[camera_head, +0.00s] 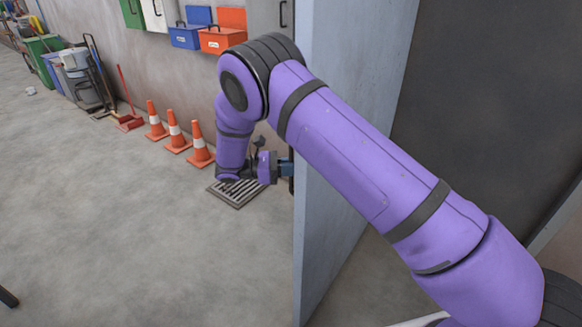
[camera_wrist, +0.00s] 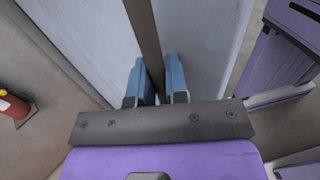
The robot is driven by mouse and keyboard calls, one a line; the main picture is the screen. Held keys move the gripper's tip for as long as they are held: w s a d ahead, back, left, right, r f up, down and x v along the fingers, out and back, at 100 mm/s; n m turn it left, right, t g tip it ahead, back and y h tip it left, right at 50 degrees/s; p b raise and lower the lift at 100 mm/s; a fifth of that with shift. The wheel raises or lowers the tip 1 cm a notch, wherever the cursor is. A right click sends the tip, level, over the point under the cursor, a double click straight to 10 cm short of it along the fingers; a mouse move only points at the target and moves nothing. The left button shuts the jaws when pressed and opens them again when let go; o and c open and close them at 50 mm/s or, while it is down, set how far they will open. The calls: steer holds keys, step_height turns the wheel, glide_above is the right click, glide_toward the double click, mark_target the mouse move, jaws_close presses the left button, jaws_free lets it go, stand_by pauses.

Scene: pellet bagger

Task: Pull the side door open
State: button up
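The side door (camera_head: 335,150) is a pale grey-blue panel standing out at an angle, its near edge upright left of centre in the head view. My gripper (camera_head: 287,168) is at this edge, on its left side, and a dark upright piece beside it is mostly hidden. In the wrist view the two blue fingers of my gripper (camera_wrist: 156,78) stand apart, one on each side of a narrow dark strip (camera_wrist: 148,35) between pale panels. I cannot tell whether the fingers press on the strip or whether it is a handle.
Several orange cones (camera_head: 199,145) stand along the wall at left. A floor grate (camera_head: 238,193) lies beneath my gripper. A blue box (camera_head: 190,36) and an orange box (camera_head: 222,40) are on the wall. A dark grey surface (camera_head: 480,90) lies right of the door.

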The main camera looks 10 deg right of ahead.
steer(key=o, duration=0.4)
steer(key=shift+a, duration=0.1)
steer(key=a, duration=0.3)
steer(key=w+a, duration=0.1)
steer(key=a, duration=0.6)
steer(key=shift+w+a, duration=0.25)
steer(key=shift+w, duration=0.1)
